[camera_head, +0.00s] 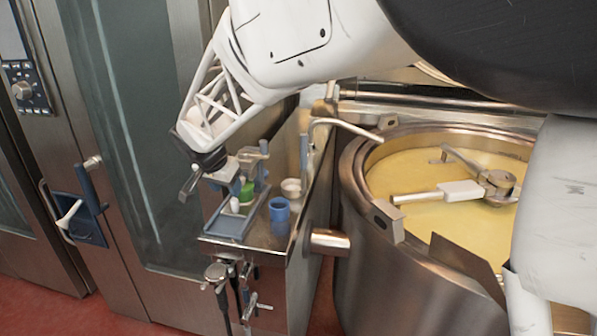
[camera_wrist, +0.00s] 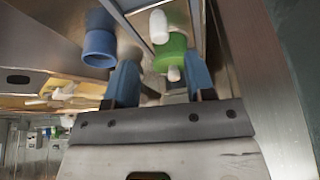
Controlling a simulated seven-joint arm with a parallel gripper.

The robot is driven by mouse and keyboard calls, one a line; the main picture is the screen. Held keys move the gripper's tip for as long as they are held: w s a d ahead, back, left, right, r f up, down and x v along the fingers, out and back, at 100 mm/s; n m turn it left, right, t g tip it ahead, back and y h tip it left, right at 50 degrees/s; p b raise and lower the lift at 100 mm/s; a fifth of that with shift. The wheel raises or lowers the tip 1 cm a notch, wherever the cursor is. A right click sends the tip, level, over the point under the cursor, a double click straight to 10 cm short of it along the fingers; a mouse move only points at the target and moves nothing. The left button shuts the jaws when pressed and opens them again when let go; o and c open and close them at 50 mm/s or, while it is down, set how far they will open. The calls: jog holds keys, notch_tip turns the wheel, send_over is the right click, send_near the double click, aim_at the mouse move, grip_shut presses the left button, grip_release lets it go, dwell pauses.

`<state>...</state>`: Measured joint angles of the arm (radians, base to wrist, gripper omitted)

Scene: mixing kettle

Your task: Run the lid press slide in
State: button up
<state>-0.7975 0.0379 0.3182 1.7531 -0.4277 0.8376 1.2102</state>
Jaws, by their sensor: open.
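The lid press (camera_head: 253,157) stands at the back of the small steel counter, with grey-blue parts around a green piece (camera_head: 246,192). A blue tray or slide bed (camera_head: 228,227) runs forward from it, with a small white piece (camera_head: 235,205) on it. My gripper (camera_head: 191,181) is left of the press and above the counter, apart from the tray in the picture. In the wrist view my gripper (camera_wrist: 161,85) has its two blue fingers apart with nothing clamped. The green piece (camera_wrist: 171,53) and a white piece (camera_wrist: 158,27) show beyond the fingers. The slide's handle cannot be made out.
The large kettle (camera_head: 385,255) with yellow contents and a stirrer is at the right. Valves (camera_head: 222,271) hang at the counter front. A steel cabinet (camera_head: 130,120) stands at the left.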

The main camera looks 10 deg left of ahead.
aim_at(234, 200)
jog(key=shift+x, duration=3.5)
grip_shut()
